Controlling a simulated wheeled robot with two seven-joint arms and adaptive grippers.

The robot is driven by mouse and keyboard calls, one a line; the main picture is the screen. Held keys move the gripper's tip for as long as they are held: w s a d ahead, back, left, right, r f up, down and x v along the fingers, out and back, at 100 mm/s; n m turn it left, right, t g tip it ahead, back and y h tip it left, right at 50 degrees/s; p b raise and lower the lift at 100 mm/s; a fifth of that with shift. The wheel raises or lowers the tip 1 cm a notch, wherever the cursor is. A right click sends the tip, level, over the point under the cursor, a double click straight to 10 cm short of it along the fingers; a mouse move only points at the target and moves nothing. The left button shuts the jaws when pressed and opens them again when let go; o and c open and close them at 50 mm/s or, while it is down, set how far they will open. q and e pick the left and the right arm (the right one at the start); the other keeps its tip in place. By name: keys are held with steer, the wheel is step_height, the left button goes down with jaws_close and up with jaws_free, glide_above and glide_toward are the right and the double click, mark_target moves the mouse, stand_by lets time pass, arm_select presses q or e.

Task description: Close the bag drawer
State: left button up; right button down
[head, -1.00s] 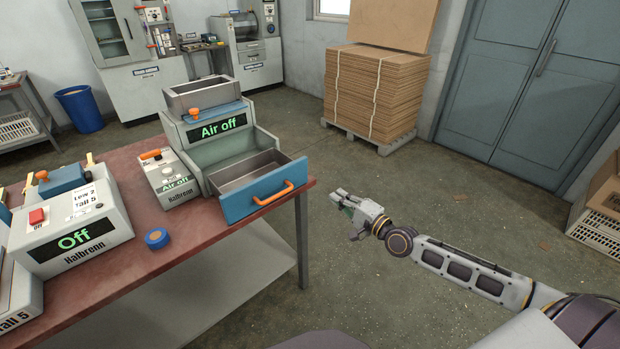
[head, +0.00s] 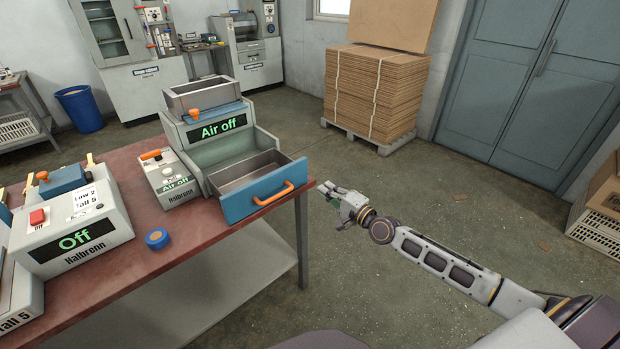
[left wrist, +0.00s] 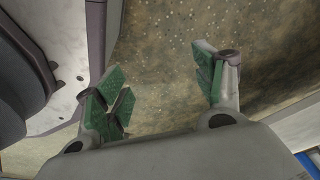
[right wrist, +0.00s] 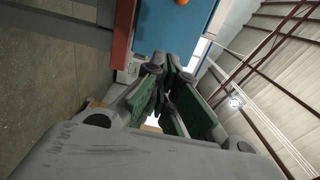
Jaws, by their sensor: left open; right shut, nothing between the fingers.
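The bag drawer (head: 238,204) has a blue front and an orange handle (head: 273,194). It is pulled out of the grey-green machine labelled "Air off" (head: 217,128), and its grey inside looks empty. My right gripper (head: 328,188) is to the right of the drawer, past the table edge, apart from the handle. Its fingers are together and empty; in the right wrist view the gripper (right wrist: 165,75) points toward the blue drawer front (right wrist: 174,32). My left gripper (left wrist: 165,85) shows only in the left wrist view, open and empty above the floor.
The red-topped table (head: 190,228) also carries a small "Air off" box (head: 168,178), a blue tape roll (head: 157,238) and a Halbrenn machine marked "Off" (head: 75,225). A cardboard stack (head: 375,95) stands behind.

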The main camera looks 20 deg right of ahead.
mark_target(304, 174)
steer(key=shift+x, duration=3.7)
steer(key=shift+w+a, duration=0.2)
steer(key=shift+w, duration=0.3)
arm_select(q)
steer(key=shift+s+a+f, duration=0.1)
arm_select(e)
steer(key=shift+w, duration=0.1)
arm_select(q)
steer(key=shift+f, duration=0.1)
arm_select(e)
steer(key=shift+w, duration=0.1)
